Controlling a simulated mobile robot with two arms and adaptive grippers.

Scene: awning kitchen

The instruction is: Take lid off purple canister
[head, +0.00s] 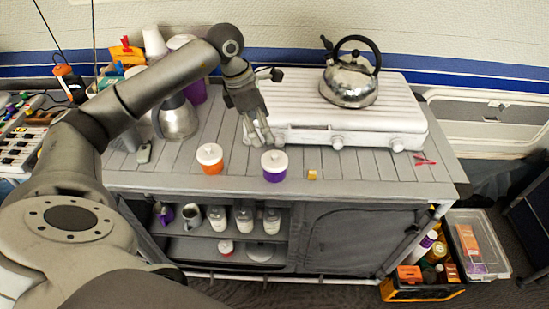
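The purple canister (273,177) stands upright near the front edge of the grey counter, in the middle of the head view. Its white lid (275,159) sits on top of it. My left gripper (259,140) hangs fingers down just behind and above the canister, slightly to its left. Its fingertips look empty and apart from the lid. How far the fingers are spread is too small to tell. My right gripper is not in view.
An orange canister (210,165) with a white lid stands to the left. A white stove (345,120) carrying a steel kettle (349,82) is behind right. A small yellow block (312,175) lies right of the purple canister. A steel jug (178,119) stands further left.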

